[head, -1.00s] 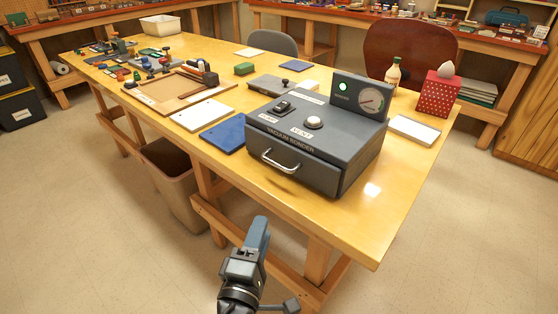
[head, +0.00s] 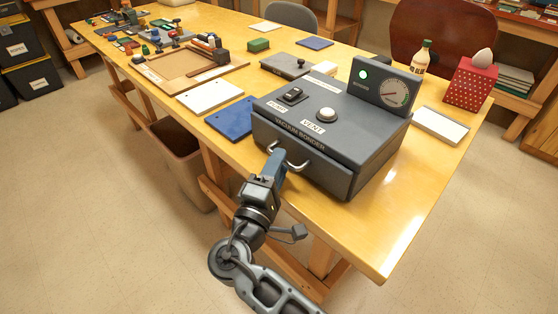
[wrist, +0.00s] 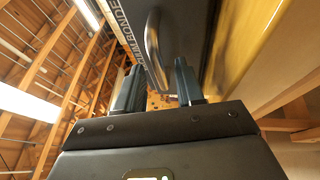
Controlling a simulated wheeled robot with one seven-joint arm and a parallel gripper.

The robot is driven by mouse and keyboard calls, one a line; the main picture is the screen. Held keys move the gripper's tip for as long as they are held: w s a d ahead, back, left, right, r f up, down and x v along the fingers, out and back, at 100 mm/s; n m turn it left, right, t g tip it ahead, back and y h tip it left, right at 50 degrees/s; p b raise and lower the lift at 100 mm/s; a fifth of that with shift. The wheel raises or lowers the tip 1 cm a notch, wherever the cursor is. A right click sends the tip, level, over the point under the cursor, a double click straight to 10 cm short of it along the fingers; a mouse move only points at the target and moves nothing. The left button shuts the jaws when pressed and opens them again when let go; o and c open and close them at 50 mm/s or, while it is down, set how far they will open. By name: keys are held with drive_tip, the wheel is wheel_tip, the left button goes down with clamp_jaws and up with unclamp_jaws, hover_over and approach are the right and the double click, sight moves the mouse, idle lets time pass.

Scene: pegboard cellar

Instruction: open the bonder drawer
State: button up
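The vacuum bonder (head: 330,125) is a dark grey box on the wooden table. Its drawer front (head: 325,172) is at the near side and looks closed. A curved metal handle (head: 298,166) sticks out of this front, partly covered by my gripper (head: 275,160) in the head view. In the wrist view my gripper (wrist: 157,85) has its two blue-grey fingers apart. The handle (wrist: 154,50) shows in the gap between the fingers, close to their tips. I cannot tell whether a finger touches it.
A gauge panel (head: 385,88) with a green light stands on the bonder's back right. A blue board (head: 231,118) and a white board (head: 209,95) lie to its left. A bin (head: 181,160) stands under the table's edge. The floor in front is clear.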

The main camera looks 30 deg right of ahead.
drive_tip(key=shift+w+d, duration=0.2)
drive_tip(key=shift+d, duration=0.05)
drive_tip(key=shift+c, duration=0.4)
clamp_jaws()
